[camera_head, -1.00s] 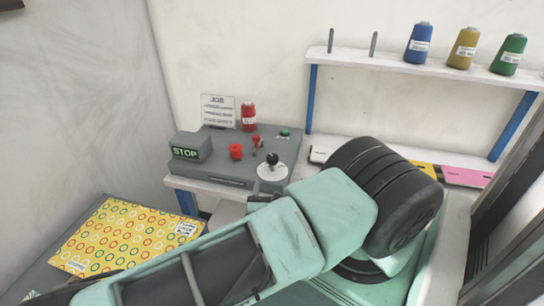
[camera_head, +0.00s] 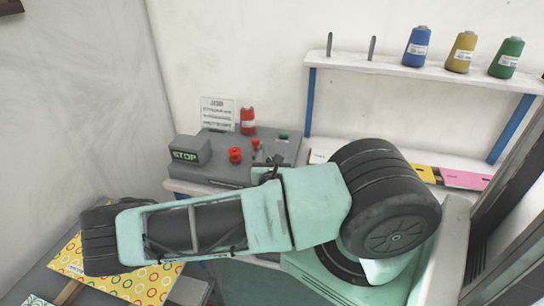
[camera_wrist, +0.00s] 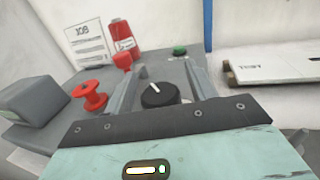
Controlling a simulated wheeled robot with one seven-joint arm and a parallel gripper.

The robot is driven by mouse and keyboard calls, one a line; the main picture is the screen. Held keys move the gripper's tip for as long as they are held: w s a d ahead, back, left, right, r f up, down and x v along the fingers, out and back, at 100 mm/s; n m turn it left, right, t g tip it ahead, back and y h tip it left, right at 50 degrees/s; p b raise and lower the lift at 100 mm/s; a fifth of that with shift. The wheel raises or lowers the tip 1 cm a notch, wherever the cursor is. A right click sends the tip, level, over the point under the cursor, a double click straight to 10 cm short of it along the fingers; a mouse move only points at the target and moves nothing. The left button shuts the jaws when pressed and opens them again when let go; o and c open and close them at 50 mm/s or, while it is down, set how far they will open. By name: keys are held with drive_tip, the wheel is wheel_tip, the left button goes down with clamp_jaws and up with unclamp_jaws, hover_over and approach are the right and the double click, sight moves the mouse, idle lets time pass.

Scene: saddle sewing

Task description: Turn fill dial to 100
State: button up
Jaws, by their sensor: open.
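The black dial (camera_wrist: 159,95) with a white pointer mark sits on a pale round plate on the grey control panel (camera_wrist: 50,134). In the wrist view its pointer leans up and slightly left. My gripper (camera_wrist: 162,72) is open, one finger on each side of the dial and holding nothing; I cannot tell whether either finger touches it. The scale numbers are not readable.
A job sheet (camera_head: 217,113) stands behind. A thread shelf (camera_head: 390,70) is at right.

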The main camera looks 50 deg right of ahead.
drive_tip(key=shift+c, duration=0.4)
drive_tip(key=c, duration=0.9)
